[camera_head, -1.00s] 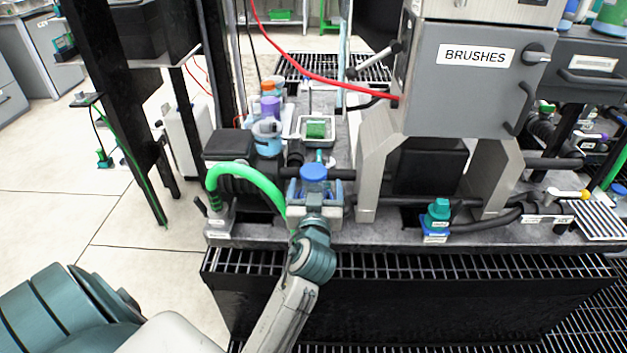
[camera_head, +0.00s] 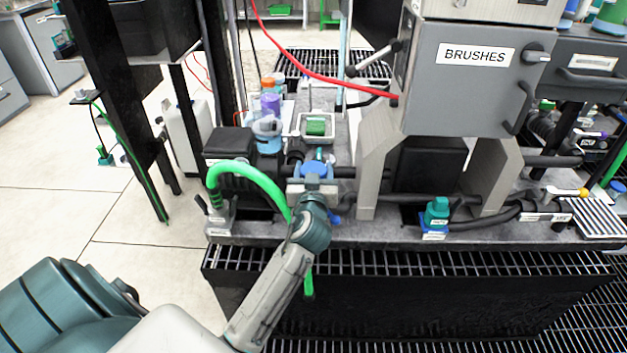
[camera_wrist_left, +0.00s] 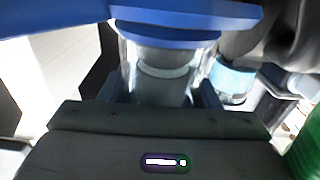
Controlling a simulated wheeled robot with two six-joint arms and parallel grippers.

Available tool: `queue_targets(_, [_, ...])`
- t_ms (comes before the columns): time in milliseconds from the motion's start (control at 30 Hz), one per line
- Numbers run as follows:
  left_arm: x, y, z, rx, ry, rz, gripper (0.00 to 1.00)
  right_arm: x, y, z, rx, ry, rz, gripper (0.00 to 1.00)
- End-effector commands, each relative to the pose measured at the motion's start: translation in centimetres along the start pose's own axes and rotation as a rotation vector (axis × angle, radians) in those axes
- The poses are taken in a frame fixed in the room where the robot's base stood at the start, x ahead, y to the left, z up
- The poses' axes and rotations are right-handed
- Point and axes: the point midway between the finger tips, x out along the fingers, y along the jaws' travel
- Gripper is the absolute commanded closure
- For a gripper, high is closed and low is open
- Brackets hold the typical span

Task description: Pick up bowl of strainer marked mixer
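The blue-topped strainer (camera_head: 313,169) stands at the front left of the bench. No mixer label on it is readable. In the left wrist view its clear, greyish bowl (camera_wrist_left: 163,75) hangs below a broad blue body (camera_wrist_left: 185,14). My left gripper (camera_head: 313,184) is right at it, from the front. In the wrist view the left gripper's dark blue fingers (camera_wrist_left: 160,98) stand apart, one on each side of the bowl. Whether they touch it cannot be seen. My wrist hides the lower front of the strainer in the head view. My right gripper is out of view.
A green hose (camera_head: 250,172) arches just left of the strainer and hangs over the bench front. Behind are a light blue container (camera_head: 267,144) and a tray with a green block (camera_head: 316,126). A grey bracket (camera_head: 378,165) stands to the right, under the BRUSHES cabinet (camera_head: 470,75).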

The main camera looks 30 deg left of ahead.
Motion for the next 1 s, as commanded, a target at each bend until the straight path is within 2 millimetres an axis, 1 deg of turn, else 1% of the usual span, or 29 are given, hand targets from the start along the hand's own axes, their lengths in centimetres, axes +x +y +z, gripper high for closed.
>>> queue_targets(33, [0.0,0.0,0.0,0.0,0.0,0.0,0.54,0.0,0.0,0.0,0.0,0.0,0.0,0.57])
queue_targets(67, [0.0,0.0,0.0,0.0,0.0,0.0,0.59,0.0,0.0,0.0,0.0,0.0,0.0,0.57])
queue_targets(100, [0.0,0.0,0.0,0.0,0.0,0.0,0.67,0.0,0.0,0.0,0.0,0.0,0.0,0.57])
queue_targets(133, [0.0,0.0,0.0,0.0,0.0,0.0,0.7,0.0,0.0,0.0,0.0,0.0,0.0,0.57])
queue_targets(333, [0.0,0.0,-0.1,0.0,0.001,0.0,0.69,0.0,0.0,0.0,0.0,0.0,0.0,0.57])
queue_targets(433, [0.0,0.0,-0.7,0.0,0.002,-0.001,0.69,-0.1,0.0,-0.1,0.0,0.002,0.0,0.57])
queue_targets(567, [0.0,0.0,-3.0,-0.003,0.005,-0.001,0.69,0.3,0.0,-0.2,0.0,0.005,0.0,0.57])
queue_targets(633, [0.0,0.0,-4.5,-0.004,0.006,-0.001,0.69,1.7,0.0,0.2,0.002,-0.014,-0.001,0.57])
queue_targets(800, [0.0,0.0,-7.8,-0.003,0.005,-0.001,0.69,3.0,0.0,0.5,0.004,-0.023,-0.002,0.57])
queue_targets(900, [0.0,0.0,-9.1,-0.002,0.004,-0.001,0.69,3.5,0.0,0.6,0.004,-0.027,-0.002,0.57])
queue_targets(1000, [0.0,0.0,-9.8,-0.001,0.003,-0.001,0.69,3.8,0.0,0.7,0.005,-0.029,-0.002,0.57])
